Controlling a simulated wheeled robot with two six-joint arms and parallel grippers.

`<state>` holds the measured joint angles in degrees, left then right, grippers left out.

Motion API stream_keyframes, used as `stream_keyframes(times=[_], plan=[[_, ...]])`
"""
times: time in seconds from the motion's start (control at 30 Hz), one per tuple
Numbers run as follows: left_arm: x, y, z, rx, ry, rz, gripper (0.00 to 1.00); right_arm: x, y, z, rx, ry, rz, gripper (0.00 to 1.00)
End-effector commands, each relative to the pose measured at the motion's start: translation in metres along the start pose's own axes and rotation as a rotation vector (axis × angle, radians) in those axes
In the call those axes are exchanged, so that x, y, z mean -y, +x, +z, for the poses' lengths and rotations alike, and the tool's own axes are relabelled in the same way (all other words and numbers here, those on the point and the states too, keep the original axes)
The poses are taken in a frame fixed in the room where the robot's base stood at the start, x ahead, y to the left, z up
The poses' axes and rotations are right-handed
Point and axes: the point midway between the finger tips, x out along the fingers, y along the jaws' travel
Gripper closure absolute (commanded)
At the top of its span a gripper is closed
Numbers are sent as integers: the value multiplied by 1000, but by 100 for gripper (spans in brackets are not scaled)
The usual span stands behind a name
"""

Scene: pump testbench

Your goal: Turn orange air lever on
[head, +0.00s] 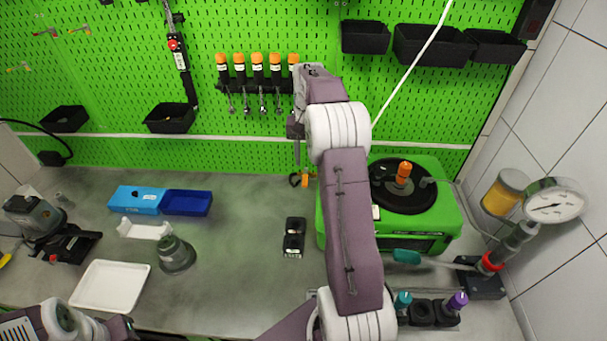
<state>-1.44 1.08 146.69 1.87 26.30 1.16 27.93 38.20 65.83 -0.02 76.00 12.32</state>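A small orange piece (305,180) with a dark part beside it sits low at the foot of the green pegboard; it looks like the orange air lever, but its exact position is too small to tell. My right arm reaches up the middle of the head view. My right gripper (297,140) points down above the orange piece, apart from it in the picture. Its fingers show edge-on and partly behind the wrist, so their opening cannot be told. Of my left arm, only links show at the bottom left; its gripper is out of view.
A green machine (445,215) with an orange-knobbed black disc (385,195) stands right of my arm. A pressure gauge (553,203) stands far right.

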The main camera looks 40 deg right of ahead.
Motion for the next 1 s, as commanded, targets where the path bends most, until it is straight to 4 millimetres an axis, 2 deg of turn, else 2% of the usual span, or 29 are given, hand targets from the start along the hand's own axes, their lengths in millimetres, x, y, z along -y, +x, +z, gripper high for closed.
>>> stream_keyframes(times=[0.1,0.3,0.47,0.67,0.7,0.83,1.0], plan=[[0,-2,0,0,0,0,100,0,26,2,6,-1,1,62],[0,-7,-1,0,0,0,100,0,61,2,4,-2,1,62],[0,-8,-1,0,0,0,100,1,74,1,0,-2,0,62],[0,-8,-1,0,0,0,100,1,75,1,0,-2,0,62],[0,-8,-1,0,0,0,100,1,75,1,-1,-2,-1,65],[0,-8,-1,0,0,0,100,1,75,1,-1,-2,-1,100],[0,-8,-1,0,0,0,100,1,75,1,-1,-2,-1,100]])
